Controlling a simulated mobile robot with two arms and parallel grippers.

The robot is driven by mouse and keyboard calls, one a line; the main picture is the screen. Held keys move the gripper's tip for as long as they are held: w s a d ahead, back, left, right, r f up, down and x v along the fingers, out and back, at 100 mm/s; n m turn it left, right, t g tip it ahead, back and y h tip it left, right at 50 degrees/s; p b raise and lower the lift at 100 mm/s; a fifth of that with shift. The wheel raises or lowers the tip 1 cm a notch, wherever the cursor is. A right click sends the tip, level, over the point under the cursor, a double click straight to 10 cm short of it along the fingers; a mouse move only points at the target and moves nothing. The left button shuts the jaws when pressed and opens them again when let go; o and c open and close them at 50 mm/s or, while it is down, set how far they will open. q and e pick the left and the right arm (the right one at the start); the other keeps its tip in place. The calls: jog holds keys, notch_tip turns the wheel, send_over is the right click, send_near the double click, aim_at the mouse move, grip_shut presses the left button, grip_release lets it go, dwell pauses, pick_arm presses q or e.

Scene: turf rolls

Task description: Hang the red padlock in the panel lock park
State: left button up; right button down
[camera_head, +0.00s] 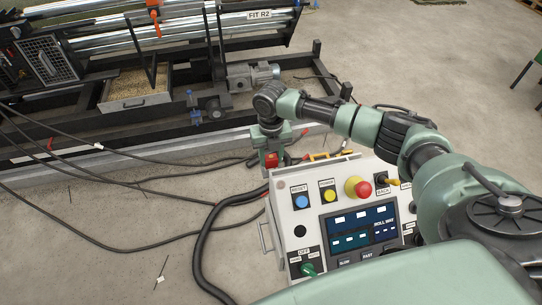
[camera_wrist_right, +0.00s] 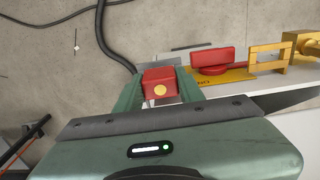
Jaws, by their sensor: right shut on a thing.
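My right gripper (camera_head: 271,153) is at the far left corner of the control panel (camera_head: 283,222). It is shut on the red padlock (camera_head: 271,161). In the right wrist view the padlock (camera_wrist_right: 160,86) sits between the two green fingers, with a round yellow spot on its face; its shackle cannot be made out. To the right of the padlock lies a yellow plate (camera_wrist_right: 236,76) with a red handle-like part (camera_wrist_right: 212,57) on it. Beside that stands a yellow bracket (camera_wrist_right: 268,57). I cannot tell which of these is the lock park. My left gripper is not in view.
The panel carries a blue button (camera_head: 301,201), a yellow button (camera_head: 329,195), a red mushroom button (camera_head: 363,189) and a screen (camera_head: 362,229). Thick black cables (camera_head: 205,240) lie on the floor left of it. A roller machine (camera_head: 130,40) stands behind. Concrete floor is open at lower left.

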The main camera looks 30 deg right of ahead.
jog(key=shift+f, duration=0.45)
jog(key=c, duration=0.8)
grip_release()
notch_tip(320, 180, up, 7)
jog(key=shift+f+b, duration=0.1)
jog(key=shift+b, duration=1.1)
jog(key=shift+r, duration=0.55)
